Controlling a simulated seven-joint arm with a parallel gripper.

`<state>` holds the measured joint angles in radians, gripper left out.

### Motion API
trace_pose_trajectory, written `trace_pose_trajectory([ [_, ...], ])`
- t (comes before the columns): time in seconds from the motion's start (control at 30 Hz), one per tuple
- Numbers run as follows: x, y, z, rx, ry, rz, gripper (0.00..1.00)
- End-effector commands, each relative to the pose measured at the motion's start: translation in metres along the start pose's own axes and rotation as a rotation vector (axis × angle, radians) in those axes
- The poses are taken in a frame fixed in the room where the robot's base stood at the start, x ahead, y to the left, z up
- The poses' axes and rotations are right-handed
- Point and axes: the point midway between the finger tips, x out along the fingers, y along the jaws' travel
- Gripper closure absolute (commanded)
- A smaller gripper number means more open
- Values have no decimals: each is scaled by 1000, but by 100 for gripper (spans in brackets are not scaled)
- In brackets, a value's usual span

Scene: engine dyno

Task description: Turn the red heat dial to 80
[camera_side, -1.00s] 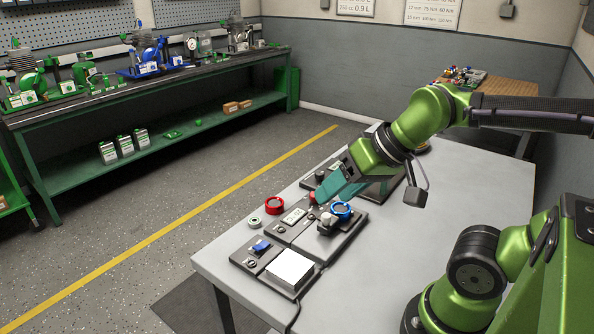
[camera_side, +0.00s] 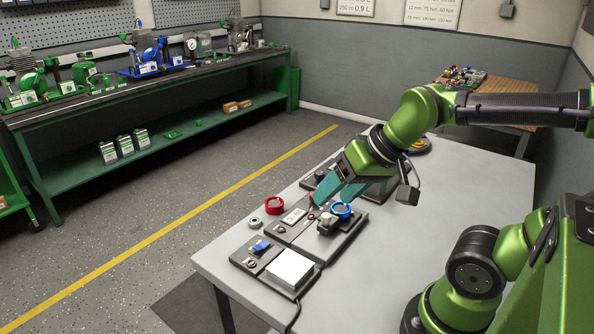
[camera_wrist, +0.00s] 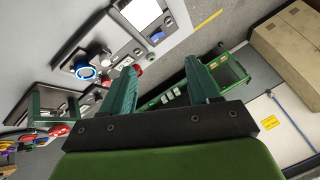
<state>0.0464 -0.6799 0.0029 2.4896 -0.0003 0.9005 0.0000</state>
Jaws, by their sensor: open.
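A small red knob (camera_side: 312,200), likely the heat dial, shows on the dark control panel in the side view, mostly hidden by my gripper (camera_side: 326,188). In the wrist view a small red part (camera_wrist: 106,83) lies left of the left finger. Its scale and pointer are too small to read.
A red ring (camera_side: 274,205) stands on the table beside the panel, near a pale green round part (camera_side: 255,221). A blue ring (camera_side: 341,209) is close right of my gripper. The right tabletop is fairly clear.

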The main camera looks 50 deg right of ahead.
Motion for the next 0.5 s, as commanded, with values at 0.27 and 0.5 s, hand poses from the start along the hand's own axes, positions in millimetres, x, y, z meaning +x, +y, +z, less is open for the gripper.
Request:
trace_pose_trajectory([
  [0.27,38,35,-87,-61,-149,173,39],
  [0.5,81,94,-165,-371,-363,224,39],
])
